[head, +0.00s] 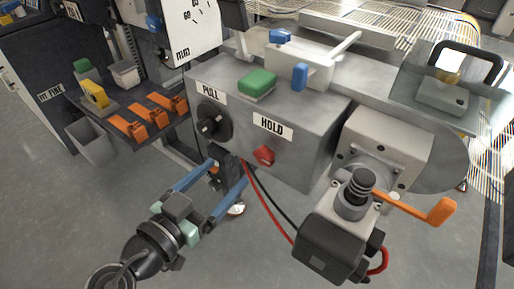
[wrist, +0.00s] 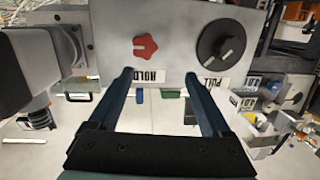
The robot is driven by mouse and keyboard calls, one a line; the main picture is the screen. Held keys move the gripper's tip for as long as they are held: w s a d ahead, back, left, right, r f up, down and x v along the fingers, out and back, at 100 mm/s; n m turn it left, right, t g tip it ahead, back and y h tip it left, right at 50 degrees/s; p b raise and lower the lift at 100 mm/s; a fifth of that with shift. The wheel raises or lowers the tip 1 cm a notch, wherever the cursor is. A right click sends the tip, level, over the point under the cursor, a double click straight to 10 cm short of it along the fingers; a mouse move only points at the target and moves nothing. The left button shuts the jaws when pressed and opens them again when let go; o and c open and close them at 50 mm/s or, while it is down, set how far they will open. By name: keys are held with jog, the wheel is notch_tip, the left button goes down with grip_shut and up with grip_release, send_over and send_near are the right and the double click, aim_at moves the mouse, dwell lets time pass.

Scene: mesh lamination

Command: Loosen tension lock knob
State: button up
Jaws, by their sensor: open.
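A red star-shaped knob (head: 264,155) sits on the grey machine's front panel below the HOLD label. It also shows in the wrist view (wrist: 145,47), where the picture is upside down. A larger round black knob (head: 213,122) with a light pointer mark is to its left, below the PULL label. It shows at the right in the wrist view (wrist: 222,45). The pictures do not mark which knob is the tension lock. My gripper (head: 231,170) is open and empty in front of the panel. Its two blue fingers (wrist: 158,74) point at the panel; neither knob is between them.
A green block (head: 257,83) and blue blocks (head: 299,76) are on top of the machine. A motor-like unit with an orange crank (head: 415,209) stands at the right. Red and black cables (head: 268,206) hang below the panel. A shelf with orange clamps (head: 127,127) is at the left.

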jog(key=h, duration=0.2)
send_near(262, 160)
jog(key=shift+m, duration=0.3)
jog(key=x, duration=0.8)
jog(key=shift+w+d+b, duration=0.2)
jog(key=shift+w+b, duration=0.1)
jog(key=shift+b, duration=0.1)
grip_shut()
